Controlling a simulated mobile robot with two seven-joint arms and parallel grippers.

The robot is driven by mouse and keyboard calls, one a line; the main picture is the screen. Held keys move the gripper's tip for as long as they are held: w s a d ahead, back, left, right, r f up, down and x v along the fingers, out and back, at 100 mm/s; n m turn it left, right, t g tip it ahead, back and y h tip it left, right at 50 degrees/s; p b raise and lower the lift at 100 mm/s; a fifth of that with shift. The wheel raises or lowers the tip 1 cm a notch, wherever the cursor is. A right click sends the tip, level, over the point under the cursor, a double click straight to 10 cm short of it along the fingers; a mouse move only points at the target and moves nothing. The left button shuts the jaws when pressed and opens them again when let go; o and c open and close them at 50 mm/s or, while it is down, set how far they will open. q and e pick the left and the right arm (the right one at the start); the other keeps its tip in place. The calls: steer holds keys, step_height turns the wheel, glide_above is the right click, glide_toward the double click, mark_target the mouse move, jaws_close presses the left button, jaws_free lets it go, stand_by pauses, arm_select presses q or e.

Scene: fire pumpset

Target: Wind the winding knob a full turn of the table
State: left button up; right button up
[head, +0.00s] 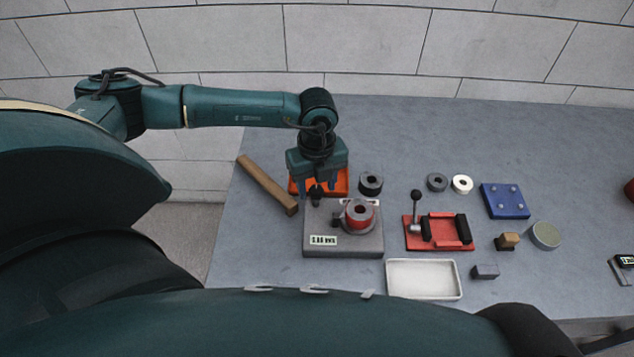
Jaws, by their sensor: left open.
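A grey boxy unit (325,246) with a small white label stands on the bench, left of its middle. On its top is a round table bearing a red ring-shaped part (359,215) with a dark centre. A dark knob (316,197), which looks like the winding knob, stands at the unit's rear left corner. My left gripper (317,188) points down directly at this knob, with its fingers apart on either side of it. Whether the fingers touch the knob cannot be told. My right gripper is not in view.
A wooden bar (267,184) lies left of the unit, and an orange tray (341,181) lies behind it. A red lever fixture (438,232), a white tray (424,279), a blue plate (504,201) and several rings are to the right. The rear right bench is clear.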

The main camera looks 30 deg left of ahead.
arm_select(q)
steer(key=shift+f, duration=0.4)
steer(key=shift+c, duration=0.3)
steer(key=c, duration=0.9)
